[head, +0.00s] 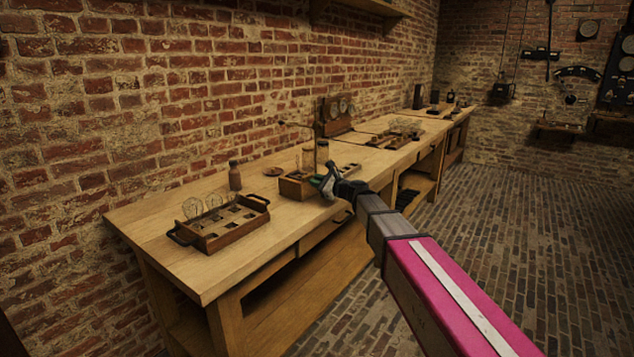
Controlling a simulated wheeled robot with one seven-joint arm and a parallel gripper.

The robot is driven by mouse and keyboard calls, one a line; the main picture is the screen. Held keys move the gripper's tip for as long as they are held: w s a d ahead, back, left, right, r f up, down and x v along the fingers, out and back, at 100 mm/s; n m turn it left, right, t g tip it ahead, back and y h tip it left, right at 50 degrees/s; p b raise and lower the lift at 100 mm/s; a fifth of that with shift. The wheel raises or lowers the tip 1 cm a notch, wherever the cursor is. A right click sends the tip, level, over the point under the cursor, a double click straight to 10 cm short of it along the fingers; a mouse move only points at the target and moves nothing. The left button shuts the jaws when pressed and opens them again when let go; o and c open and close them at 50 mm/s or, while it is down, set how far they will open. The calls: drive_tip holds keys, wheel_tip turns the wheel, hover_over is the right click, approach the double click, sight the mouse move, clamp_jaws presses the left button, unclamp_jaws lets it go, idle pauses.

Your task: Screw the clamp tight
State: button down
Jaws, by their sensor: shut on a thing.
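My gripper (328,182) is at the front right of a small wooden box (294,189) on the long bench. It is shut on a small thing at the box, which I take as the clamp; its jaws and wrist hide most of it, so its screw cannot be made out. Glass jars (308,160) stand at the back of the box, upright. A thin upright post with a side arm (298,125) rises beside them.
The wooden bench (150,222) runs along the brick wall. A handled tray (222,238) with glass bulbs stands at the left, a brown bottle (234,176) behind it. A gauge panel (335,117) stands farther back.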

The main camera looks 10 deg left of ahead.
drive_tip(key=m, duration=0.5)
drive_tip(key=shift+s+a+f+m, duration=0.1)
drive_tip(key=shift+s+m, duration=0.15)
drive_tip(key=shift+m, duration=0.05)
drive_tip(key=m, duration=0.6)
drive_tip(key=shift+s+a, duration=0.1)
drive_tip(key=shift+s, duration=0.2)
drive_tip(key=m, duration=0.5)
drive_tip(key=shift+s+a+r+m, duration=0.1)
drive_tip(key=shift+s+r+m, duration=0.1)
drive_tip(key=shift+m, duration=0.2)
drive_tip(key=m, duration=0.5)
drive_tip(key=shift+r, duration=0.2)
drive_tip(key=c, duration=1.3)
unclamp_jaws()
drive_tip(key=shift+o, duration=0.2)
